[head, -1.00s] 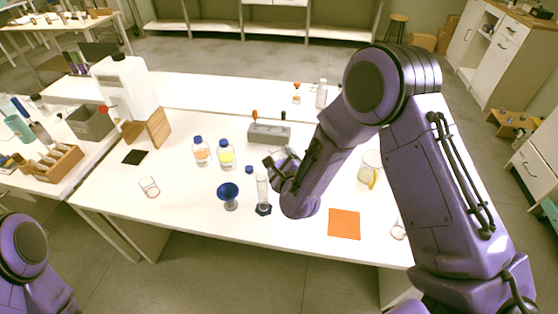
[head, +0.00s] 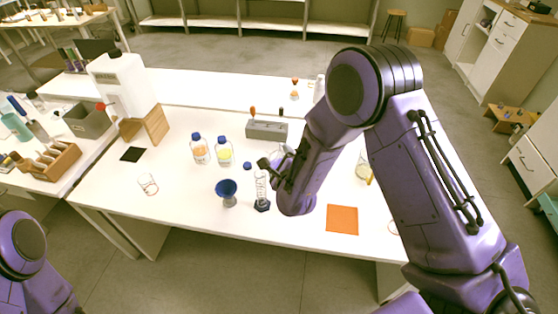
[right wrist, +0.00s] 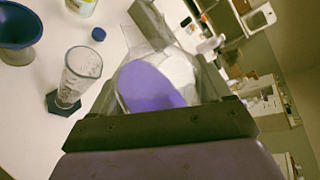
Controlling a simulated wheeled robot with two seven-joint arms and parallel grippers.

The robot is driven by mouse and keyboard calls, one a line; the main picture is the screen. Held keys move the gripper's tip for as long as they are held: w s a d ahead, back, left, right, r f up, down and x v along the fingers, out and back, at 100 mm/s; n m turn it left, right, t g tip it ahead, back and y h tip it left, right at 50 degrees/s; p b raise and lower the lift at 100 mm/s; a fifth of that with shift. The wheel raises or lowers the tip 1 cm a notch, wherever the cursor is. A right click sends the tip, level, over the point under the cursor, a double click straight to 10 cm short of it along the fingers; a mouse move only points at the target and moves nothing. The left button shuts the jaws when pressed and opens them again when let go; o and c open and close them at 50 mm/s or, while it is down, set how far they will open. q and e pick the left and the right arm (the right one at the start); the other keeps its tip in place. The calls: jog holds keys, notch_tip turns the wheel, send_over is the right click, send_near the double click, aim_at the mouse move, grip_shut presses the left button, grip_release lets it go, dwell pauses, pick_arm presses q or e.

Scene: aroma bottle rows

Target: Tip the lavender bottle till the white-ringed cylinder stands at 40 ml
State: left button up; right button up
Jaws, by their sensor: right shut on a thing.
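The lavender bottle (right wrist: 150,85) is clear and holds purple liquid. My right gripper (head: 273,166) is shut on it; in the right wrist view the bottle lies between the fingers (right wrist: 158,92). The bottle looks tilted, and its liquid lies slanted in it. The clear graduated cylinder (head: 262,186) stands upright on a dark hexagonal base, just beside the gripper. It also shows in the right wrist view (right wrist: 78,78), with marks on its wall. I see no purple liquid in it and cannot read a level. My left gripper is out of view; only part of that arm shows.
A blue funnel (head: 227,190) stands just left of the cylinder. A loose blue cap (head: 247,166) lies behind. Two blue-capped bottles, orange (head: 200,150) and yellow (head: 225,153), stand further back. A grey block (head: 266,130) is behind the gripper. An orange mat (head: 342,220) lies right.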

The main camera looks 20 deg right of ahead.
jog(key=shift+d+f+n, duration=0.1)
jog(key=shift+f+n, duration=0.3)
jog(key=shift+f, duration=0.25)
jog(key=shift+f+n+g+h, duration=0.1)
jog(key=shift+n+g+h, duration=0.2)
jog(key=shift+h, duration=0.1)
jog(key=shift+s+d+f+n, duration=0.1)
jog(key=shift+f+n, duration=0.05)
jog(key=shift+n, duration=0.15)
jog(key=shift+r+n+g+h+p, duration=0.4)
jog(key=shift+r+n+h+p, duration=0.1)
jog(key=shift+p, duration=0.5)
jog(key=shift+f, duration=0.1)
jog(key=shift+b, duration=0.35)
dwell(0.4)
jog(key=shift+f+n+h, duration=0.2)
jog(key=shift+n+h, duration=0.1)
jog(key=shift+n, duration=0.1)
dwell(1.7)
